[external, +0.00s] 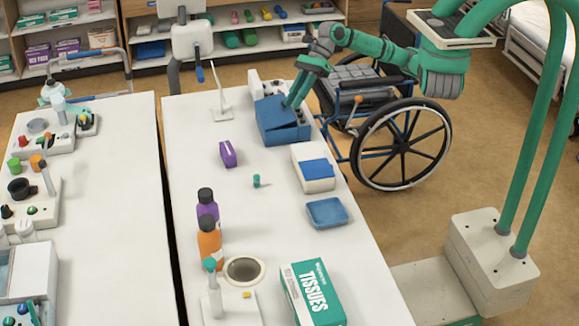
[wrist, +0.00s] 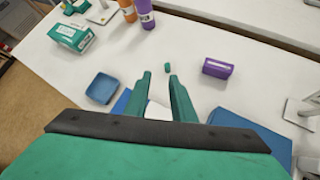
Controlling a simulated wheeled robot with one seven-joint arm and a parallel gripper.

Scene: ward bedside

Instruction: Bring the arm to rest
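My arm is green and grey and reaches in from the right over the wheelchair in the external view. My gripper (external: 292,98) points down at the far right part of the white table (external: 190,130), over a blue box (external: 272,132). Whether it touches the box is unclear. In the wrist view my gripper (wrist: 160,76) has its two green fingers apart, with only white surface seen between them. Nothing is held. Part of the blue box (wrist: 250,128) shows at the right of the wrist view, beside the fingers.
A white box with a blue panel (external: 314,176), a blue tray (external: 327,212), a purple box (external: 228,153) and a small green item (external: 257,182) are nearby. Bottles (external: 209,243) and a tissue box (external: 310,293) stand nearer. A wheelchair (external: 400,145) is beside the table.

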